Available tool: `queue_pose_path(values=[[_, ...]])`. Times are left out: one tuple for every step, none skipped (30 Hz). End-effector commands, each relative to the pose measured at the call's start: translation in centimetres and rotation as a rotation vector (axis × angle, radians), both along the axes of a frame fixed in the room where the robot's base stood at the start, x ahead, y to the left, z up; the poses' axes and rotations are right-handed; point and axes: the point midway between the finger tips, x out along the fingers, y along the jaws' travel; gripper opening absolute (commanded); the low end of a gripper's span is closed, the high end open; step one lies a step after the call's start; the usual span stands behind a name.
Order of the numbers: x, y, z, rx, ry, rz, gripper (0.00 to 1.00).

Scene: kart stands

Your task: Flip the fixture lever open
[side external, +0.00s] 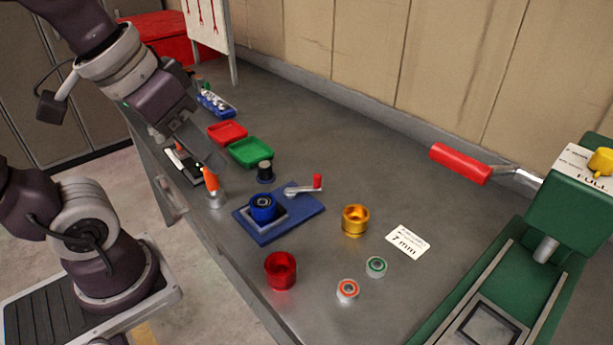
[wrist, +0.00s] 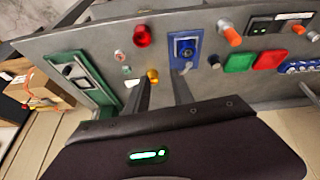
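The fixture is a blue plate (side external: 278,224) on the bench, with a dark blue wheel (side external: 262,207) seated in it. Its lever (side external: 303,189) is a silver arm with a red knob, lying at the plate's far right corner. The fixture also shows in the wrist view (wrist: 183,46), beyond my fingertips, with the lever small on its near side. My gripper (side external: 212,158) is above the bench, up and to the left of the fixture in the side view, apart from it. In the wrist view its two fingers (wrist: 160,88) stand apart with nothing between them.
An orange-handled tool (side external: 211,181) stands left of the fixture, near my gripper. A black spool (side external: 265,172), green tray (side external: 251,153) and red tray (side external: 227,133) lie behind.

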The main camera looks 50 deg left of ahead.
Motion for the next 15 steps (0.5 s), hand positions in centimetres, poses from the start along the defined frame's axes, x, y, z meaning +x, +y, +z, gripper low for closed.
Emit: queue_pose_path(values=[[1.8, 0.3, 0.8, -0.037, 0.039, 0.066, 0.17], [3.1, 0.6, 1.3, -0.067, 0.068, 0.117, 0.12], [5.1, 1.1, 2.0, -0.108, 0.105, 0.191, 0.04], [6.7, 1.5, 2.3, -0.141, 0.135, 0.249, 0.00], [8.2, 2.0, 2.5, -0.171, 0.166, 0.306, 0.00], [10.3, 2.8, 2.6, -0.211, 0.204, 0.383, 0.00], [11.9, 3.5, 2.6, -0.240, 0.232, 0.442, 0.00], [13.4, 4.2, 2.4, -0.268, 0.260, 0.499, 0.00], [15.5, 5.3, 2.0, -0.304, 0.298, 0.575, 0.00], [16.9, 6.2, 1.5, -0.329, 0.326, 0.632, 0.00], [18.4, 7.1, 0.9, -0.355, 0.355, 0.688, 0.00], [20.2, 8.4, -0.1, -0.387, 0.392, 0.762, 0.00], [21.5, 9.4, -0.9, -0.411, 0.419, 0.818, 0.00], [22.7, 10.5, -1.8, -0.431, 0.446, 0.871, 0.00], [24.1, 11.8, -3.2, -0.460, 0.482, 0.939, 0.00]])
